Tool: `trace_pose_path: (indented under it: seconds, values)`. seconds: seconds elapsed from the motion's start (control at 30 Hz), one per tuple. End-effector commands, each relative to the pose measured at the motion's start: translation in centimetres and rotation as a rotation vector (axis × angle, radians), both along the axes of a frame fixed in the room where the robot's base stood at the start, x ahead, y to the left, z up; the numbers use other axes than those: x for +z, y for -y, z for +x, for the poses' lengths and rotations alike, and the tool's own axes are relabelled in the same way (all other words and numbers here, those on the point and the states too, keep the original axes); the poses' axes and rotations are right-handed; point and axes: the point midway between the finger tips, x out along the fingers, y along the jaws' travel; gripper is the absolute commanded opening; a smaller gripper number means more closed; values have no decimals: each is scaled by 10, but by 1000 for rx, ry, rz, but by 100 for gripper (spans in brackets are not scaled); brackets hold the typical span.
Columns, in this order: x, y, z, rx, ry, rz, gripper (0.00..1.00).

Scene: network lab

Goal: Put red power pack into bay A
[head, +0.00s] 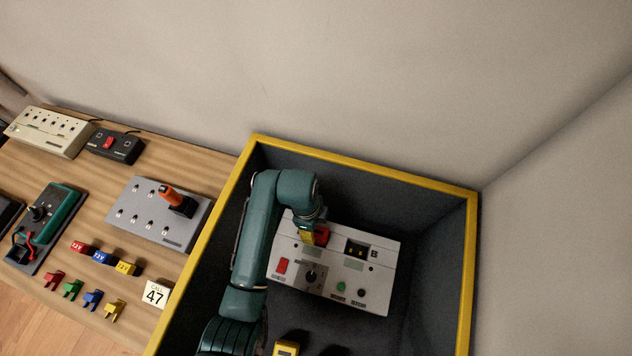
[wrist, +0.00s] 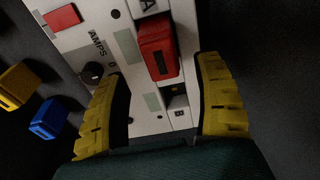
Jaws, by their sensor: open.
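The red power pack (wrist: 158,52) sits at bay A of the pale grey panel (head: 330,285), beside the letter A in the wrist view. It stands proud of the panel face, and how deep it sits I cannot tell. In the head view its red side (head: 322,235) shows beside my gripper (head: 308,234). In the wrist view my gripper (wrist: 157,72) is open, with one yellow finger on each side of the pack and visible gaps to it. Bay B (head: 357,250) is a dark opening to the right of the pack.
The panel lies inside a dark box with a yellow rim (head: 370,164). A yellow block (wrist: 18,86) and a blue block (wrist: 48,119) lie near the panel.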

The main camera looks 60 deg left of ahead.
Motion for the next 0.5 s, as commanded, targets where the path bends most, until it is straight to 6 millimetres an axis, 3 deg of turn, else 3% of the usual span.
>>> trace_pose_path:
  seconds: [0.03,0.2,0.5]
  values:
    - [16,-1,-1,1,1,1,68]
    - [41,-4,-3,1,-1,-1,68]
    - [46,-5,-4,1,-2,-1,68]
